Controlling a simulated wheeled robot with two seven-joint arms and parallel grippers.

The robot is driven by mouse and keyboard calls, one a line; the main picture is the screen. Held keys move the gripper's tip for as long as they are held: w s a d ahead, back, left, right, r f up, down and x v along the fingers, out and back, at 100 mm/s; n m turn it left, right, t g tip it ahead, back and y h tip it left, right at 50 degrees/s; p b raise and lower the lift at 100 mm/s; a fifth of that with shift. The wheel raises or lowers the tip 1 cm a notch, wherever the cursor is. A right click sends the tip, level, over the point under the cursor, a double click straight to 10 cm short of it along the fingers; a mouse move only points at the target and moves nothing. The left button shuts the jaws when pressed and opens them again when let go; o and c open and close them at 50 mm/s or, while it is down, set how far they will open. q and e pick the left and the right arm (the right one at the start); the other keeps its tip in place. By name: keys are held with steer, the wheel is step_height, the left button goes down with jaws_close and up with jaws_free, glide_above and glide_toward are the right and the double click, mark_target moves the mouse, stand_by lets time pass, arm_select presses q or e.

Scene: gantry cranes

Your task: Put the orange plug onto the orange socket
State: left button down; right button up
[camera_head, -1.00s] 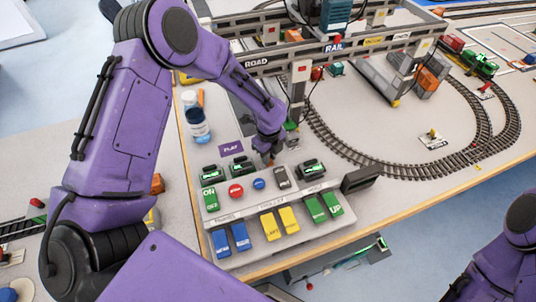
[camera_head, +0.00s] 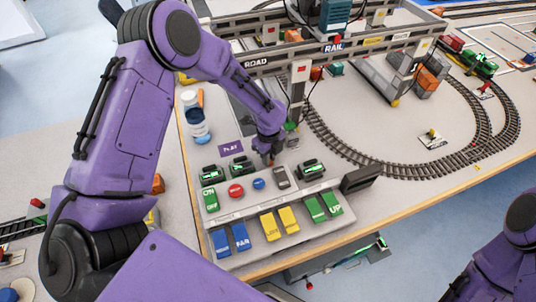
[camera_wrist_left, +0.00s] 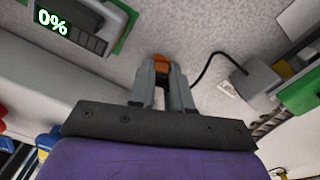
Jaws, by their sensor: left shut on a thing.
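My left gripper (camera_head: 269,161) is low over the table behind the control panel, and its tip is small in the head view. In the left wrist view its two grey fingers (camera_wrist_left: 161,85) are shut on the orange plug (camera_wrist_left: 161,61), whose end shows between the fingertips. A black cable (camera_wrist_left: 203,65) runs beside the gripper to a grey box (camera_wrist_left: 262,82). The box has an orange patch at its side; I cannot tell whether that is the orange socket. I cannot pick out the socket in the head view. My right gripper is out of view.
The panel carries a green ON switch (camera_head: 210,200), a red button (camera_head: 235,190), blue rockers (camera_head: 231,238) and yellow rockers (camera_head: 279,223). The road and rail gantry (camera_head: 300,75) stands close behind my left gripper. A curved track (camera_head: 400,168) lies to the right.

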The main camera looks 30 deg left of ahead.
arm_select(q)
steer(key=c, duration=0.5)
jaws_free()
step_height(320, 180, up, 7)
steer(key=p, duration=0.7)
steer(key=shift+r, duration=0.1)
